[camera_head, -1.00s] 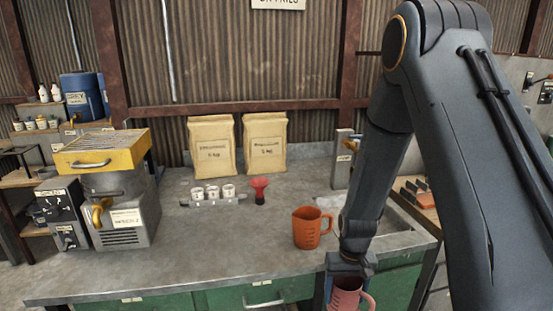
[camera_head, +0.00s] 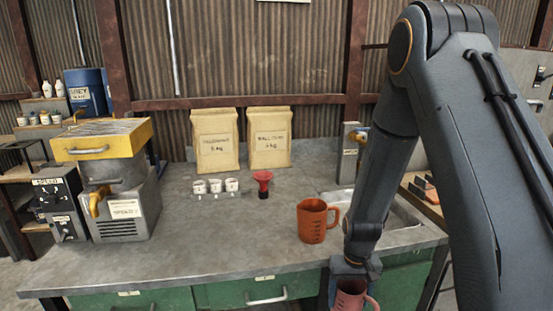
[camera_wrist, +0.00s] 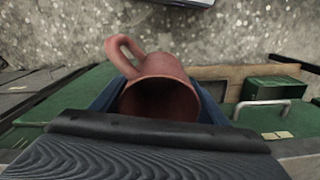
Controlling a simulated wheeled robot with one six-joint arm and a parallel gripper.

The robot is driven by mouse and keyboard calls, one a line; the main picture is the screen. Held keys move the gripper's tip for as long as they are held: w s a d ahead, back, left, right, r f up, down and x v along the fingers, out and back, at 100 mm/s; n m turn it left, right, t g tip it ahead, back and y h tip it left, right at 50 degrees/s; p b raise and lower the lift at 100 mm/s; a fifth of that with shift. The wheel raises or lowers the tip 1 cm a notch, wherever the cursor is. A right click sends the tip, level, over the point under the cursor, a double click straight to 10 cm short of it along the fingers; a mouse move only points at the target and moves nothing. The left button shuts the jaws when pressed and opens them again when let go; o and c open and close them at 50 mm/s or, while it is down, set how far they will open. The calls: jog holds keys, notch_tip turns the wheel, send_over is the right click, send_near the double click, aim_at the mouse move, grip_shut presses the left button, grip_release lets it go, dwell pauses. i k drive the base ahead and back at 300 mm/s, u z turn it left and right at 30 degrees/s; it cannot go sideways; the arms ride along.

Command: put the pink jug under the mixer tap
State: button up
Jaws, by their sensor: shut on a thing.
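The pink jug (camera_head: 351,297) is held by my gripper (camera_head: 352,272) in front of the bench's front edge, low at the bottom of the head view. In the wrist view the jug (camera_wrist: 160,92) sits between the blue fingers of my gripper (camera_wrist: 158,108), its open mouth facing the camera and its handle to the upper left. The mixer on the left of the bench has a yellow top (camera_head: 100,139), a grey body and a yellow tap (camera_head: 97,202) at its front left. The space under the tap looks empty.
An orange jug (camera_head: 313,221) stands on the grey bench (camera_head: 215,250) near a sink (camera_head: 402,212). The bench between mixer and orange jug is clear.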

aim_at(108, 268)
jog(key=z, duration=2.25)
jog(key=k, duration=1.7)
jog(key=u, duration=1.95)
